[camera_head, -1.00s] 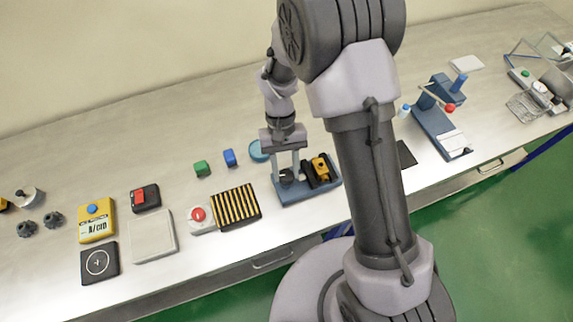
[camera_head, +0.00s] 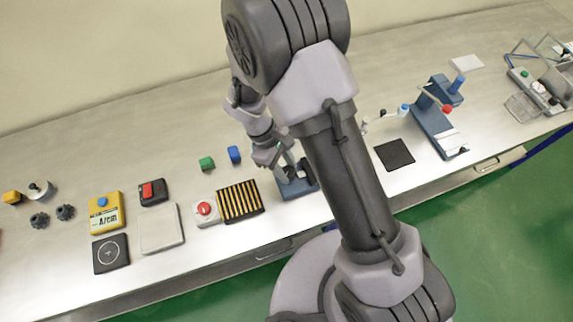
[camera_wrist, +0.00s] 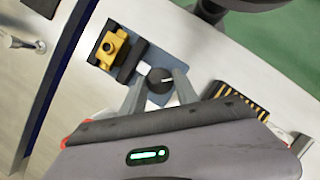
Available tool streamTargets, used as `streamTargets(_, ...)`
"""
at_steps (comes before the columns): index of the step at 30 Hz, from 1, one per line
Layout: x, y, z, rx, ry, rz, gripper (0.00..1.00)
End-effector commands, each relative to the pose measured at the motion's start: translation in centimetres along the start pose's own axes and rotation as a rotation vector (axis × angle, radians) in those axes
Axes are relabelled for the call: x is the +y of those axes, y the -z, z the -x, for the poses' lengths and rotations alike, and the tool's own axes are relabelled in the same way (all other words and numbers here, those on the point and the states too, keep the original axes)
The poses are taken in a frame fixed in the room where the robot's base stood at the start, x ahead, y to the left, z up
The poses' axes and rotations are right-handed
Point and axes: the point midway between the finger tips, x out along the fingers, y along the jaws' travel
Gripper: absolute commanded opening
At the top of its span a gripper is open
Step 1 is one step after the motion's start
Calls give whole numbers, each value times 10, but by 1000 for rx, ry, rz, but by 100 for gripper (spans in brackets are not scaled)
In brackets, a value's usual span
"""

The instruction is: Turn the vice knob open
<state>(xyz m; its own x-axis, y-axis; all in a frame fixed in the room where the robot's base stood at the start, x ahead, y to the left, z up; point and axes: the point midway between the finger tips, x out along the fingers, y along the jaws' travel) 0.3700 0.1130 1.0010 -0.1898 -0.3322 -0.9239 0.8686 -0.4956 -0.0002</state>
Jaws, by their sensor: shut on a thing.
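The vice has a blue base (camera_head: 299,189), with its right part hidden behind my arm in the head view. In the wrist view the base (camera_wrist: 155,58) carries a black jaw (camera_wrist: 131,62) and a yellow part (camera_wrist: 112,47) beside it. The round black vice knob (camera_wrist: 160,80) sits between my two fingers, with a pale shaft toward the jaw. My gripper (camera_wrist: 161,84) is shut on the knob, one finger on each side. In the head view my gripper (camera_head: 291,174) is low over the vice and turned at an angle.
A black-and-yellow striped pad (camera_head: 239,202) and a red knob on a white box (camera_head: 205,209) lie left of the vice.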

Motion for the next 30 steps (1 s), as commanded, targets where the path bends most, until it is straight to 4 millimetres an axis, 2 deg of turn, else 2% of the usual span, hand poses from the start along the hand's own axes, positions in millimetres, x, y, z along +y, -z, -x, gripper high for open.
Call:
streamTargets(18, -4, 0, -1, 0, -212, 513, 0)
streamTargets(30, -5, -2, -2, -1, -292, 707, 0)
